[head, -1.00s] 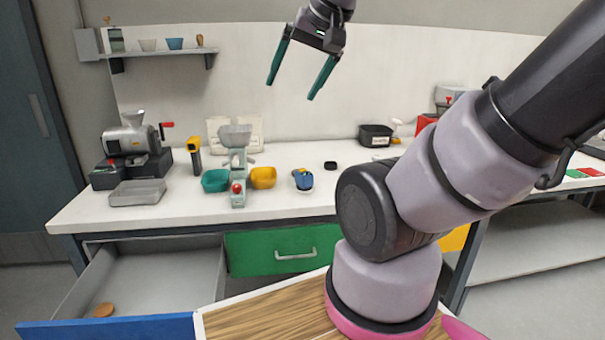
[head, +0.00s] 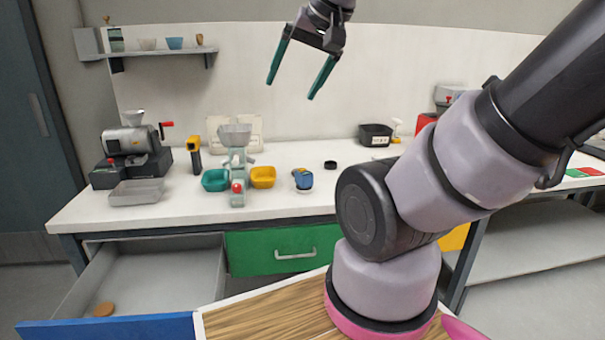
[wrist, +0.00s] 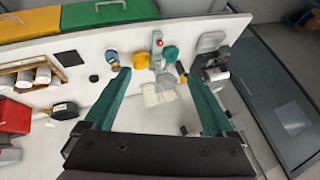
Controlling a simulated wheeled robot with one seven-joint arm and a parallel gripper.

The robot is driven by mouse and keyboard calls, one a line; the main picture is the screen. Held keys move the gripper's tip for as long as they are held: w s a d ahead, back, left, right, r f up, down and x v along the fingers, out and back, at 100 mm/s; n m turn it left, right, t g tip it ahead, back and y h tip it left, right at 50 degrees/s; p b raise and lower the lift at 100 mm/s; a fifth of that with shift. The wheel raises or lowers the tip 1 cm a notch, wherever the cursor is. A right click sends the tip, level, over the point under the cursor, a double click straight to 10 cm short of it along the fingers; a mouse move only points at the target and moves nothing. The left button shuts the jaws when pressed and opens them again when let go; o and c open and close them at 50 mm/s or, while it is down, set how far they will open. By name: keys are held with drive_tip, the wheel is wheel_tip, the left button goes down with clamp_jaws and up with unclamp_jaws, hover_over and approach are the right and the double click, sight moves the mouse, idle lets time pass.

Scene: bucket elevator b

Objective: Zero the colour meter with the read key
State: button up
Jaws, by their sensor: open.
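A small blue device with a pale base (head: 302,179), which may be the colour meter, stands on the white bench right of the yellow bowl. It also shows in the wrist view (wrist: 112,57). Its read key is too small to make out. A black round cap-like piece (head: 330,165) lies behind it to the right, apart from it. A yellow-and-black handheld device (head: 194,155) stands further left. My gripper (head: 291,90) is open and empty, high above the bench, with its green fingers pointing down. Both fingers show in the wrist view (wrist: 157,75).
A grinder with a hopper (head: 238,160) stands between a teal bowl (head: 215,180) and a yellow bowl (head: 263,177). A metal mill (head: 128,140) and grey tray (head: 137,192) are at left. A black box (head: 376,135) stands behind. The blue-fronted drawer (head: 110,326) is open.

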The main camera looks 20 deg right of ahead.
clamp_jaws()
idle(0.3)
idle(1.6)
